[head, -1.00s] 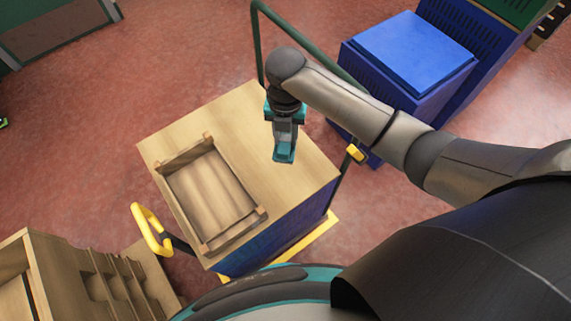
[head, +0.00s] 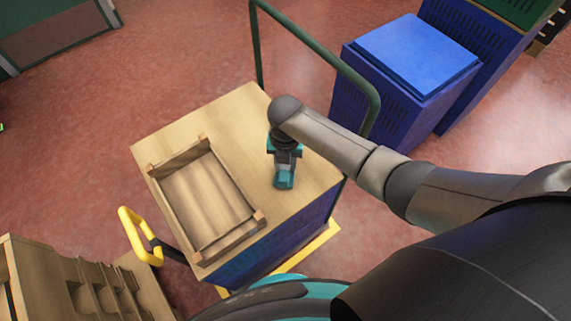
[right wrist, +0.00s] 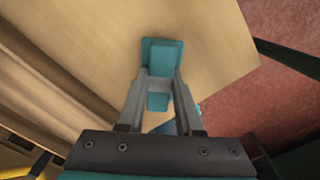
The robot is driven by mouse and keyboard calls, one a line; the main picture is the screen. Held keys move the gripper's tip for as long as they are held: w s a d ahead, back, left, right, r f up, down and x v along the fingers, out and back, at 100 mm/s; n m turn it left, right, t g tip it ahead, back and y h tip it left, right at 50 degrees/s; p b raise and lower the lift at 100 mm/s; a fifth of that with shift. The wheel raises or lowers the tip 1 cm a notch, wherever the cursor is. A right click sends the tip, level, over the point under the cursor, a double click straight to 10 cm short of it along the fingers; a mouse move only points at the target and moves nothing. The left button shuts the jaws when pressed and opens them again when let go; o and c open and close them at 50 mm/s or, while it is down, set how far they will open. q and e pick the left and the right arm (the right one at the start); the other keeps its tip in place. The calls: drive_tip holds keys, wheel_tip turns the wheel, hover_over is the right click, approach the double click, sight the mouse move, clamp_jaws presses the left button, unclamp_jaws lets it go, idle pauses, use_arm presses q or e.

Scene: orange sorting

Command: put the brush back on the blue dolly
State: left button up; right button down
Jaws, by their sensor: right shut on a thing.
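My right gripper (head: 285,164) points down over the right part of a wooden top (head: 190,125) and is shut on a teal brush (head: 284,181). In the right wrist view the brush (right wrist: 164,58) sits between the two grey fingers (right wrist: 161,88), over bare wood. I cannot tell whether it touches the wood. The wooden top lies on the blue dolly (head: 262,250), which has blue sides and a yellow base edge. My left gripper is not in view.
An empty wooden crate (head: 178,158) stands on the left of the top. A green rail (head: 325,48) rises behind, and a yellow handle (head: 130,236) stands at front left. Blue bins (head: 415,60) stand at back right. Wooden shelving (head: 85,285) is at lower left.

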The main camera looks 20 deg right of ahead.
drive_tip(key=shift+f, duration=0.1)
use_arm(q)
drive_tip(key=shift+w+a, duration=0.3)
use_arm(e)
drive_tip(key=c, duration=0.6)
unclamp_jaws()
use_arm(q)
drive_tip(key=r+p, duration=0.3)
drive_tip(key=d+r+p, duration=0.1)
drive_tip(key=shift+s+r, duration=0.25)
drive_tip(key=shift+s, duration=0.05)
use_arm(e)
wheel_tip(320, 180, up, 12)
drive_tip(key=shift+r, duration=0.15)
